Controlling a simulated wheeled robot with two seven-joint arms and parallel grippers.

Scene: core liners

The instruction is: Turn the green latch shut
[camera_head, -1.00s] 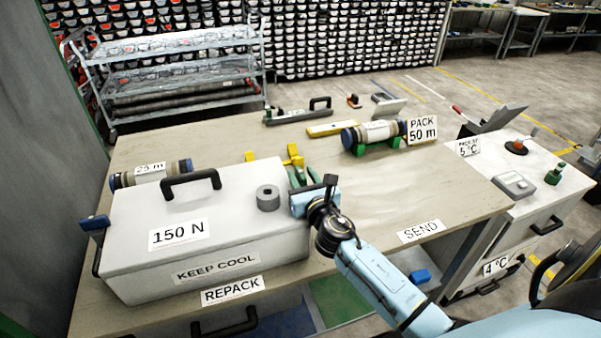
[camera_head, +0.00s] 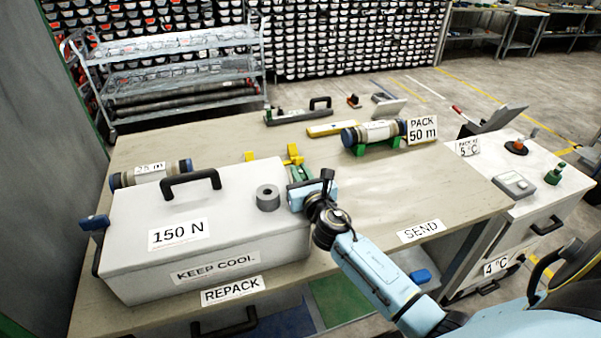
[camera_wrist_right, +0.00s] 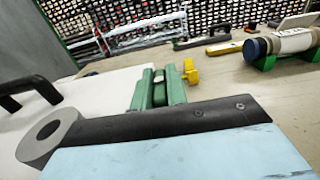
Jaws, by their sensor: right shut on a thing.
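The white lidded box (camera_head: 130,215), labelled "150 N" and "KEEP COOL", stands on the left of the table with its lid down. My right gripper (camera_head: 300,173) is beside the box's back right corner. In the right wrist view its two green fingers (camera_wrist_right: 160,88) are shut on a small green piece (camera_wrist_right: 159,92) with a pale top, seemingly the green latch. In the head view the gripper and box largely hide the latch, so its angle cannot be told. A blue latch-like part (camera_head: 95,222) sticks out at the box's left end. My left gripper is out of view.
Yellow supports (camera_head: 293,153) stand behind my gripper. A capped tube (camera_head: 378,132) rests on green cradles further back. The table's middle right is clear.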

